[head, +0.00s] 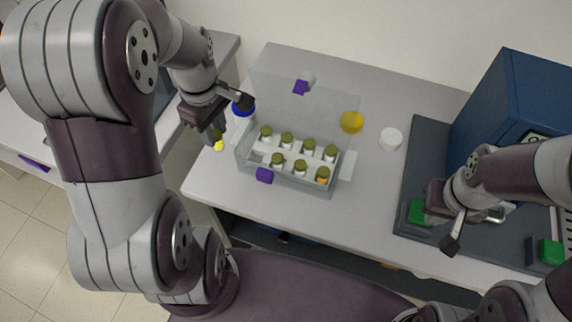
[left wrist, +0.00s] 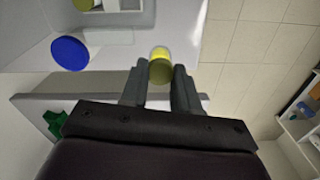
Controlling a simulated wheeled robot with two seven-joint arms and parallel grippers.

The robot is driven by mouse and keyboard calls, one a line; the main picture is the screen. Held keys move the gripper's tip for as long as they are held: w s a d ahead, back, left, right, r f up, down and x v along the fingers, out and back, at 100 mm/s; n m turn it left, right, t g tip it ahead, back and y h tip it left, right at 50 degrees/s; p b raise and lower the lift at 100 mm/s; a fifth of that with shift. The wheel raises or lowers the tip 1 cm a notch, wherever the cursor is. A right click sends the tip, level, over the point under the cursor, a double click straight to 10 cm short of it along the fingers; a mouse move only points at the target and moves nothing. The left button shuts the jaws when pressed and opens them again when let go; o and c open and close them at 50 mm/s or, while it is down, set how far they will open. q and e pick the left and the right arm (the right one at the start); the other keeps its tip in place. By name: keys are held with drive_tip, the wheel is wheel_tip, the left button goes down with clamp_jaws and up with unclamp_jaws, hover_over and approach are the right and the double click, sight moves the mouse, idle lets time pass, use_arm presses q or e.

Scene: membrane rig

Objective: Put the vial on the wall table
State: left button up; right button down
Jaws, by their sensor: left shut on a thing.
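My left gripper (head: 214,134) is shut on a vial with a bright yellow end (head: 219,146). In the left wrist view the vial (left wrist: 160,69) sits between the fingertips (left wrist: 160,84), its olive cap towards me. It is held over the left edge of the white table, left of the rack. Which surface is the wall table is not marked; a white table (head: 386,82) stands against the back wall, and another counter (head: 78,163) at the left.
A clear box with a rack (head: 288,183) holds several olive-capped vials. Around it are a blue cap (head: 243,110), a yellow cap (head: 351,122), a white cap (head: 391,139) and purple pieces. A blue machine (head: 505,95) stands at the right. A gap separates table and left counter.

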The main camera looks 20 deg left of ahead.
use_arm(q)
wheel_tip(320, 180, down, 10)
drive_tip(key=shift+w+f, duration=0.1)
idle(0.4)
drive_tip(key=o, duration=0.8)
drive_tip(key=shift+f, duration=0.15)
drive_tip(key=shift+c, duration=0.2)
wheel_tip(320, 180, up, 12)
drive_tip(key=shift+f, duration=0.1)
drive_tip(key=s+d+f+m, duration=0.2)
drive_tip(key=d+m, duration=0.3)
drive_tip(key=m, duration=0.2)
drive_tip(key=s+d+f+m+t, duration=0.1)
drive_tip(key=s+d+f+m, duration=0.1)
drive_tip(key=d+m, duration=0.3)
drive_tip(key=m, duration=0.3)
drive_tip(key=shift+m, duration=0.3)
drive_tip(key=shift+a, duration=0.1)
